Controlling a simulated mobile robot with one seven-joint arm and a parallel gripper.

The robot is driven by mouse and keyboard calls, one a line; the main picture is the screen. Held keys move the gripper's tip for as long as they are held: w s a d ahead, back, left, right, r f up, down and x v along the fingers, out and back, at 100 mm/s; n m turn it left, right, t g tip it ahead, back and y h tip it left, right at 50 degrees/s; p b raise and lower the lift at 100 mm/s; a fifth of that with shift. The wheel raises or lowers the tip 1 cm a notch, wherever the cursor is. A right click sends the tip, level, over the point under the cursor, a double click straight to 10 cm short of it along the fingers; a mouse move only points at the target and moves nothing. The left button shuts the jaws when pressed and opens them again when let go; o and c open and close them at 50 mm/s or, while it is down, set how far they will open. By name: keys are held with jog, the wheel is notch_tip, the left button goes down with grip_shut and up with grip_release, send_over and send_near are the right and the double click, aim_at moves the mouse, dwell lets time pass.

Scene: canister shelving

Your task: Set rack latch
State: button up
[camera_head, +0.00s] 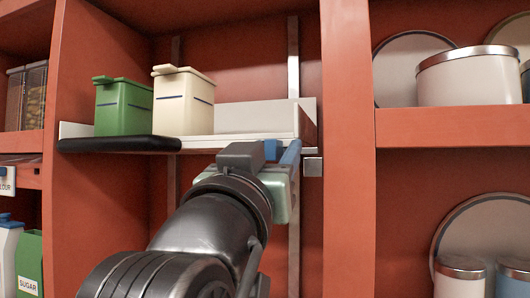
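A white rack (202,141) is mounted on upright metal rails inside the red cabinet, with a black rounded bar (119,145) along its front left. A small grey block (313,166), perhaps the latch, sits just below the rack's right front corner. My gripper (281,152) is just under the rack's front edge at the right, a little left of this block. Its blue finger parts point up toward the rack. I cannot tell whether it touches the rack or block, or whether it holds anything. My arm hides part of the space below the rack.
A green canister (123,108) and a cream canister (183,104) stand on the rack's left half; its right half looks empty. A red upright panel (348,150) is close to the right of my gripper. Side shelves hold more canisters, including a white round one (467,78).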

jog(key=shift+d, duration=0.15)
jog(key=shift+a+f, duration=0.1)
jog(key=shift+a, duration=0.2)
jog(key=shift+s+a+f+b, duration=0.15)
jog(key=shift+s+f+b, duration=0.05)
jog(key=shift+s+b, duration=0.15)
jog(key=b+v, duration=0.6)
jog(key=v, duration=0.6)
jog(key=shift+d, duration=0.25)
jog(key=shift+s+r, duration=0.1)
